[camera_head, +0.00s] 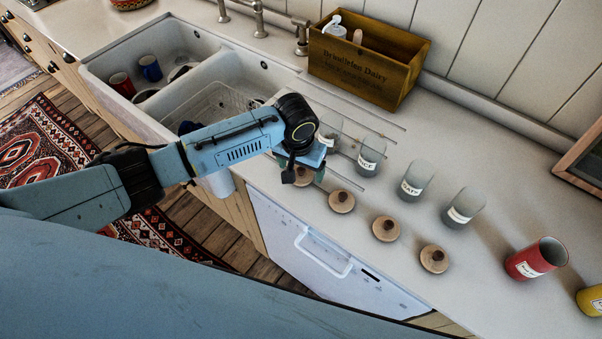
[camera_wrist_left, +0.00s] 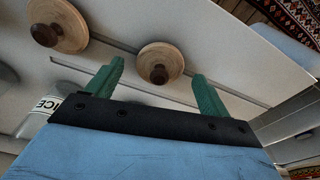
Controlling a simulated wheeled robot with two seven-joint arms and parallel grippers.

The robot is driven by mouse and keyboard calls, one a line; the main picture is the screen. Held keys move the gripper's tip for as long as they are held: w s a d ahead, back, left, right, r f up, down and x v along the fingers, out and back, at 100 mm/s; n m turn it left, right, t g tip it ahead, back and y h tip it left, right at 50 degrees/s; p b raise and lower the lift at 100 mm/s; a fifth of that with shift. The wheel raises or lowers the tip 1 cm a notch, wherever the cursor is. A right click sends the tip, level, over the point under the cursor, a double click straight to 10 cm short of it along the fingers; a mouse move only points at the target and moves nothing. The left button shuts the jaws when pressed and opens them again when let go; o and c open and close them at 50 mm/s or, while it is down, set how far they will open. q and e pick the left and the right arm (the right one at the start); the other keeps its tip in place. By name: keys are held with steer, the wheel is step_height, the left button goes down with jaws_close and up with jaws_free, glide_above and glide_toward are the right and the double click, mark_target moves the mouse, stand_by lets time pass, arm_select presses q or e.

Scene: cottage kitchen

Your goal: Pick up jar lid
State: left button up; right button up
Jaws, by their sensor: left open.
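Several round wooden jar lids with dark knobs lie in a row along the front of the counter. The leftmost lid (camera_head: 302,178) is partly hidden by my left gripper (camera_head: 304,172). The lids to its right include one lid (camera_head: 342,202), a middle lid (camera_head: 386,229) and a far right lid (camera_head: 434,259). In the left wrist view, my left gripper (camera_wrist_left: 157,86) is open with green fingers. One lid (camera_wrist_left: 161,63) shows between and just beyond the fingertips, not gripped. Another lid (camera_wrist_left: 57,25) lies to the left. My right gripper is not in view.
Several labelled glass jars (camera_head: 417,180) stand behind the lids. A red canister (camera_head: 536,258) and a yellow one (camera_head: 592,301) stand at right. A wooden crate (camera_head: 362,62) stands against the wall. A double sink (camera_head: 137,45) with mugs is at left.

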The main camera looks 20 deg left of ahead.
arm_select(q)
steer(key=shift+f, duration=0.45)
steer(key=shift+c, duration=0.2)
steer(key=c, duration=1)
steer(key=shift+r, duration=0.1)
steer(key=shift+c, duration=0.2)
